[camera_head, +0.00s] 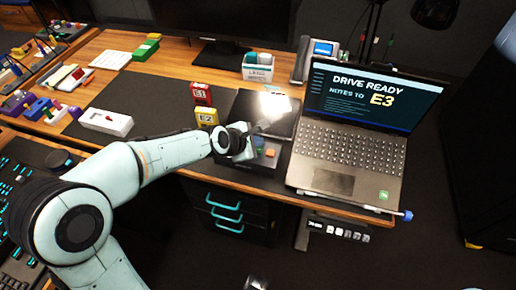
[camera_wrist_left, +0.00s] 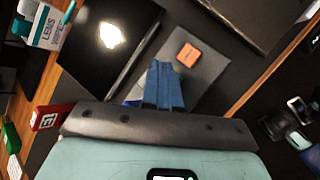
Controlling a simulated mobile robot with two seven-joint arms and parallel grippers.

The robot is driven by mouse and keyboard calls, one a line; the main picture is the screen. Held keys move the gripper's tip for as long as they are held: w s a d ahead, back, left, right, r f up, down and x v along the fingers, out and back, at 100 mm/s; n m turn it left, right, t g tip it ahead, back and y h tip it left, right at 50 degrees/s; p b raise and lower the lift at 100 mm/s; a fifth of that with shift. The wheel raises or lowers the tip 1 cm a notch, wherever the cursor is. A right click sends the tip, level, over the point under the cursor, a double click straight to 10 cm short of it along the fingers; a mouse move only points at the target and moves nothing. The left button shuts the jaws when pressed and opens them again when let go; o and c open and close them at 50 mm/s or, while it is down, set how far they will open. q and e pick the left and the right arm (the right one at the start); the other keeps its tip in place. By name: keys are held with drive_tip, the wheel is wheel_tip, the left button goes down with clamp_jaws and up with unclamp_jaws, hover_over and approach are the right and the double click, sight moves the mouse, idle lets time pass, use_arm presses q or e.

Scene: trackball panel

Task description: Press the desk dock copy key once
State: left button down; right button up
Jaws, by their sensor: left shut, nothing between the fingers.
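The desk dock (camera_head: 264,163) is a small dark grey box at the desk's front edge, left of the laptop. An orange key (camera_head: 271,153) sits on its top, and the key also shows in the wrist view (camera_wrist_left: 188,55). My left gripper (camera_head: 256,142) is over the dock's left part, beside the orange key. In the wrist view its blue fingers (camera_wrist_left: 163,68) are together and empty, left of the orange key. They hide part of the dock's top. I cannot tell whether they touch it, nor read any key label.
An open laptop (camera_head: 345,150) stands right of the dock. A dark flat pad (camera_head: 245,106) with a bright reflection lies behind it. Red (camera_head: 202,94) and yellow (camera_head: 207,117) blocks stand to the left. A white lens-wipes box (camera_head: 257,67) is farther back.

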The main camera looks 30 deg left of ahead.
use_arm(q)
drive_tip(key=shift+f, duration=0.1)
idle(0.4)
drive_tip(key=shift+f, duration=0.35)
drive_tip(key=shift+f+b, duration=0.5)
drive_tip(key=shift+b, duration=0.05)
idle(0.7)
drive_tip(key=shift+r, duration=0.1)
drive_tip(key=shift+r+p, duration=0.8)
drive_tip(key=shift+p, duration=0.3)
drive_tip(key=shift+r+p, duration=0.5)
drive_tip(key=shift+p, duration=0.05)
wheel_tip(320, 180, up, 4)
drive_tip(key=p, duration=0.4)
drive_tip(key=shift+r+p, duration=0.1)
drive_tip(key=shift+p, duration=0.3)
